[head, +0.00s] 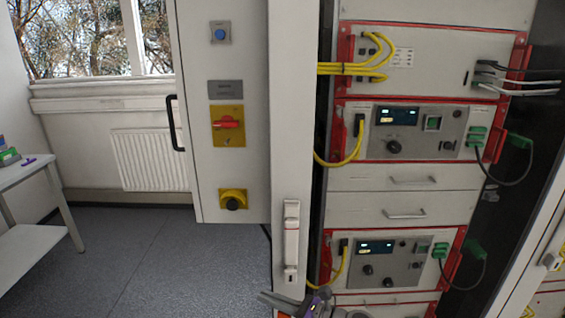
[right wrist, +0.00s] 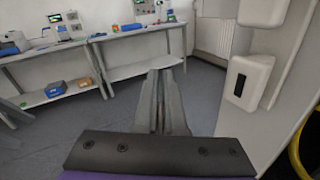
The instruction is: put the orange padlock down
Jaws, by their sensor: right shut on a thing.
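My right gripper (head: 268,298) is at the bottom of the head view, in front of the foot of the white cabinet post. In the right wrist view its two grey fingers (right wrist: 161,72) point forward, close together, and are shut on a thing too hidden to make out. I cannot see any orange of the padlock in either view, so its shape and tilt cannot be told. My left gripper is not in view.
A white table (head: 28,174) stands at the left; benches (right wrist: 130,33) with devices show in the wrist view. A white door handle (head: 291,240) is close to my right gripper. The rack (head: 400,175) with yellow cables fills the right. The grey floor (head: 150,260) is clear.

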